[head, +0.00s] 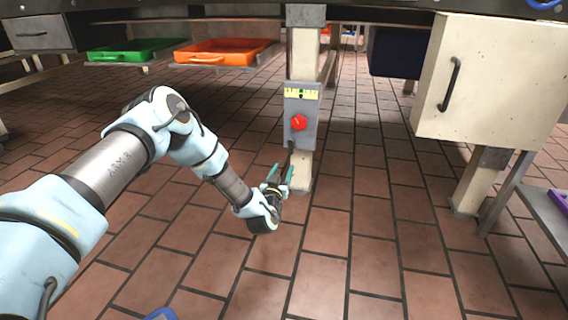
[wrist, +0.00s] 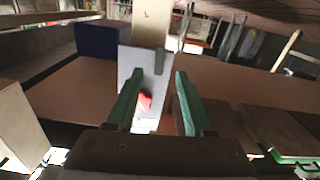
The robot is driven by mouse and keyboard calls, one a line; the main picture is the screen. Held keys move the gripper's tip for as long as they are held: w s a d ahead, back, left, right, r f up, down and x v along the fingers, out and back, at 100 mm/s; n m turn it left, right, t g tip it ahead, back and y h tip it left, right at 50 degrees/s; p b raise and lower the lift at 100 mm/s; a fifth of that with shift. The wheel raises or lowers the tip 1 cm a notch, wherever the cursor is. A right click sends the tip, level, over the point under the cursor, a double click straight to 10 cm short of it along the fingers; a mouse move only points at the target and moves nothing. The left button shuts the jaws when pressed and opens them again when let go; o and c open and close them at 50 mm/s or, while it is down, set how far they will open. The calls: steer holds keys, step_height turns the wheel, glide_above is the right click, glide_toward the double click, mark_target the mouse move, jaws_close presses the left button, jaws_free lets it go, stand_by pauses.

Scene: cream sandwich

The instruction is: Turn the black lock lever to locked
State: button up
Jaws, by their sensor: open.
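A grey lock box (head: 307,136) is fixed to a cream post, with a red knob (head: 298,122) on its front and a yellow label above it. A small black lever (head: 290,147) shows at the box's lower left edge. In the wrist view the dark lever (wrist: 160,58) shows between my fingertips, at the edge of the grey box (wrist: 131,62). My gripper (head: 281,173) is open and empty, with teal fingers pointing up toward the box from just below it. I cannot tell whether the fingers touch the lever, nor read its setting.
A cream cabinet (head: 486,85) with a black handle hangs at the right. A green tray (head: 135,51) and an orange tray (head: 222,53) sit at the back left. The tiled floor around the post is clear.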

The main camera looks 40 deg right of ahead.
mark_target(290, 152)
steer(key=b+x, duration=0.4)
steer(key=x, duration=0.5)
steer(key=shift+w+d, duration=0.1)
steer(key=shift+d, duration=0.05)
steer(key=shift+w+d+r+b, duration=0.1)
steer(key=shift+w+d+b, duration=0.2)
steer(key=shift+d+b, duration=0.15)
jaws_close()
